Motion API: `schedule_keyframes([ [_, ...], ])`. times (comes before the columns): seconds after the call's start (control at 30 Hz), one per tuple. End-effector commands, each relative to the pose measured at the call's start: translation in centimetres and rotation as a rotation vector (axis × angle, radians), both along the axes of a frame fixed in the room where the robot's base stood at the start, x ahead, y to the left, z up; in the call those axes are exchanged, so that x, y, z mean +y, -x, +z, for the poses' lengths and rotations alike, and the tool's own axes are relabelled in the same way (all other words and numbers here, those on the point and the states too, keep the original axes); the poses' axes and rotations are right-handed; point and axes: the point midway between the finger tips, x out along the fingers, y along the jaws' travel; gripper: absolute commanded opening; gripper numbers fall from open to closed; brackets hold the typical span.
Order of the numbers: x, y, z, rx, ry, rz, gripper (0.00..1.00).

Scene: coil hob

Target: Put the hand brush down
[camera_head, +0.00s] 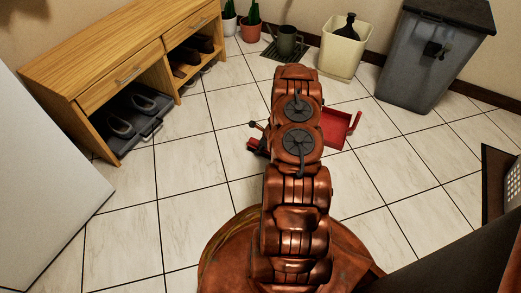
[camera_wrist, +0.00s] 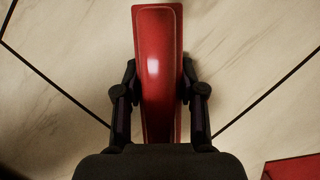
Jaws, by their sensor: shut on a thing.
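The red hand brush (camera_wrist: 158,60) is between the two dark fingers of my gripper (camera_wrist: 158,85) in the wrist view. The gripper is shut on it, and its broad red back faces the camera. Pale floor tiles lie beneath it; its bristles are hidden and I cannot tell whether it touches the floor. In the head view my arm covers most of the gripper, and a small red part of the brush (camera_head: 254,145) shows just left of the arm.
A red dustpan (camera_head: 338,126) lies on the tiles right of my arm. A wooden shoe bench (camera_head: 130,72) stands at left, a grey bin (camera_head: 425,65) and a cream bin (camera_head: 341,52) at the back.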

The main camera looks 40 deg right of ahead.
Motion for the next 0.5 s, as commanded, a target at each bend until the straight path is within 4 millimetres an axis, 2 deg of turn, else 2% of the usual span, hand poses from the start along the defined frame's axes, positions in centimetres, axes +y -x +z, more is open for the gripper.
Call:
schedule_keyframes([
  [0.27,-0.01,-0.03,-0.06,0.0,0.0,0.0,0.02],
  [0.3,-0.02,-0.01,-0.13,0.0,0.0,0.0,0.41],
  [0.5,-0.03,-0.01,-0.12,0.0,0.001,0.0,0.61],
])
